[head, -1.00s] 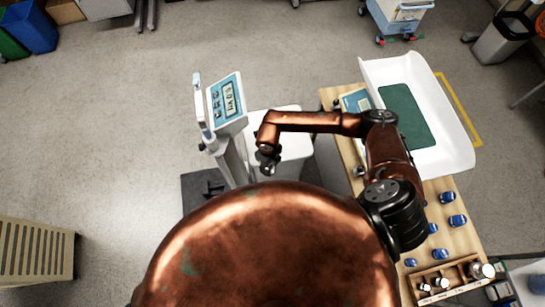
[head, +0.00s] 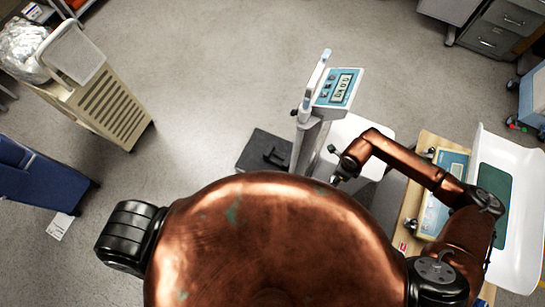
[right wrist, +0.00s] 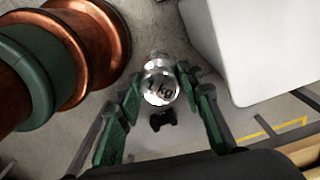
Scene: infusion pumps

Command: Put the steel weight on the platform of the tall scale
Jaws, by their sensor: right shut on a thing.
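The tall scale (head: 338,89) has a blue-framed display on a grey column. In the right wrist view, the right gripper (right wrist: 160,92) is shut on the shiny steel weight (right wrist: 160,82), whose end reads 1 kg. The weight is too small to make out in the head view. My left gripper is out of view; only my left shoulder shows.
A wooden table (head: 434,142) with a white baby scale (head: 520,190) stands at the right. A dark base (head: 265,152) lies left of the column. A beige slatted cabinet (head: 112,105) and a blue chair (head: 40,180) stand at the left. Open floor (head: 215,80) lies between.

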